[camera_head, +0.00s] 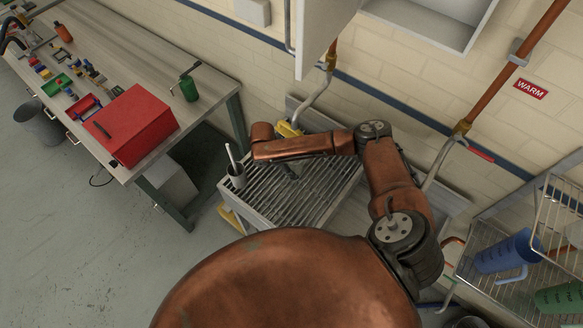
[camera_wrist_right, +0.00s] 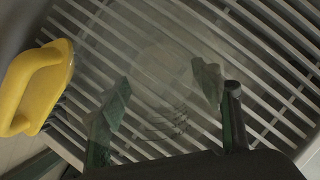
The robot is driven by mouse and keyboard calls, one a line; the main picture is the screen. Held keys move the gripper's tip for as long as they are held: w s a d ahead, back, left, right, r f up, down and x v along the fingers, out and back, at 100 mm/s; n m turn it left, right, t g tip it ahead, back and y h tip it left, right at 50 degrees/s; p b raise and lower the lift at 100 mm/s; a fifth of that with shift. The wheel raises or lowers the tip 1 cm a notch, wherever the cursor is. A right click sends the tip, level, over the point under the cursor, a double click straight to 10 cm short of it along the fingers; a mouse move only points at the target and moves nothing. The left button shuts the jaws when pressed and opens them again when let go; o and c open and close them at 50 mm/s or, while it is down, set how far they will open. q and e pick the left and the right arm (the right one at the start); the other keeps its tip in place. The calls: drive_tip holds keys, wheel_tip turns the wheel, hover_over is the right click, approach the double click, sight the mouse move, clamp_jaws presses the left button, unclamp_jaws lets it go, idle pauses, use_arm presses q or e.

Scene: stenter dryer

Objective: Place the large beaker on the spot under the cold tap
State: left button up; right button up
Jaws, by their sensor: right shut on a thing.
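In the right wrist view a clear glass beaker (camera_wrist_right: 165,120) with graduation lines is between the two fingers of my right gripper (camera_wrist_right: 163,104), which is shut on it. Slatted metal grating (camera_wrist_right: 95,65) shows through and around the glass. Whether the beaker's base touches the slats I cannot tell. In the head view my right arm reaches over the grating (camera_head: 305,205) and hides most of the gripper and beaker. A tap pipe (camera_head: 312,103) comes down the wall behind the grating. Another tap (camera_head: 445,152) is further right, near a red WARM sign (camera_head: 530,88). My left gripper is out of view.
A yellow handled object (camera_wrist_right: 38,85) lies at the grating's edge. A grey cup with a white stick (camera_head: 236,175) stands on the grating's left corner. A workbench (camera_head: 165,65) with a red box (camera_head: 135,123) is left. A wire rack (camera_head: 480,265) with a blue jug (camera_head: 505,253) is right.

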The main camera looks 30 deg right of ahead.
drive_tip(key=shift+f, duration=0.7)
drive_tip(key=o, duration=1.2)
drive_tip(key=shift+f, duration=0.1)
drive_tip(key=shift+c, duration=0.2)
drive_tip(key=v, duration=1.2)
drive_tip(key=shift+b, duration=0.35)
